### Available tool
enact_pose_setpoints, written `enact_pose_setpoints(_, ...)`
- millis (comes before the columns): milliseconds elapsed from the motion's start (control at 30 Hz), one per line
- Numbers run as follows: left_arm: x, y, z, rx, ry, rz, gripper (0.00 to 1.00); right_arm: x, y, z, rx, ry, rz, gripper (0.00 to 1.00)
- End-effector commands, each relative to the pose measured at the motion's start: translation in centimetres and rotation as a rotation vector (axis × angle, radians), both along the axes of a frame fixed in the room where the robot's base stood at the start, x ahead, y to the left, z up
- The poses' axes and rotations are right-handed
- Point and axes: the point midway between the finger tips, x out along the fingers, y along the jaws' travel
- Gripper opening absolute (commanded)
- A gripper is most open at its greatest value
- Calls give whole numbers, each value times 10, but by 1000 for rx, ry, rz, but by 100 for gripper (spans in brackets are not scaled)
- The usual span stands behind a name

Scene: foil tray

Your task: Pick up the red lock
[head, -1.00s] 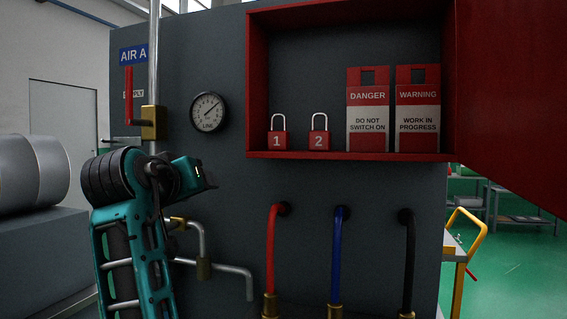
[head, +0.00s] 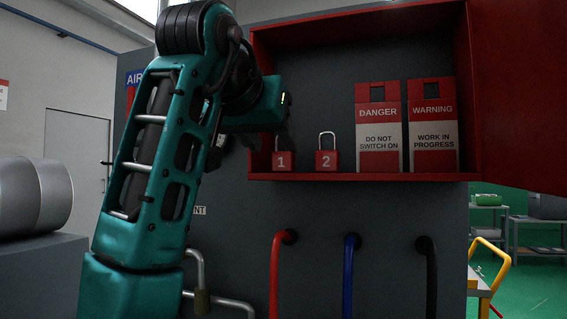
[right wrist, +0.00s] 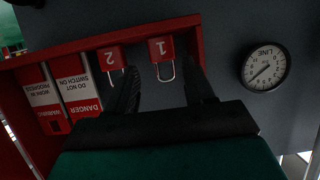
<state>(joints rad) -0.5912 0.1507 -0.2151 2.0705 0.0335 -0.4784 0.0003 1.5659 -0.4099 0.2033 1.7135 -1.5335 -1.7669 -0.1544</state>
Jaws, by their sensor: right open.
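Two red locks stand upright on the red cabinet's bottom shelf. Lock 1 (head: 283,161) is at the left and lock 2 (head: 326,160) is just right of it. In the right wrist view, which is upside down, the right gripper (right wrist: 163,68) is open and empty. Its dark fingers lie to either side of lock 1 (right wrist: 160,49) in the picture; contact cannot be told. Lock 2 (right wrist: 111,59) is beside one finger. My left gripper is not in view.
The red cabinet (head: 360,177) also holds a DANGER tag (head: 378,128) and a WARNING tag (head: 432,130). Its open door (head: 520,80) stands at the right. Red, blue and black hoses hang below. A pressure gauge (right wrist: 265,67) shows in the right wrist view.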

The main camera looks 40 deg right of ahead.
Motion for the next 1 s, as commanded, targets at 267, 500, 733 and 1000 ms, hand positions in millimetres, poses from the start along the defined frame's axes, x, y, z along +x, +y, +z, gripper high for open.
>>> enact_pose_setpoints(267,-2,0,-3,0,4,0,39,13,-21,-9,2,1,1,53)
enact_pose_setpoints(500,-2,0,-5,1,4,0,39,28,-46,-19,0,0,1,53)
enact_pose_setpoints(733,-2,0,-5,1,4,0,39,29,-49,-20,-1,0,1,53)
enact_pose_setpoints(1000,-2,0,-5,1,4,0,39,29,-49,-20,-1,0,1,32)
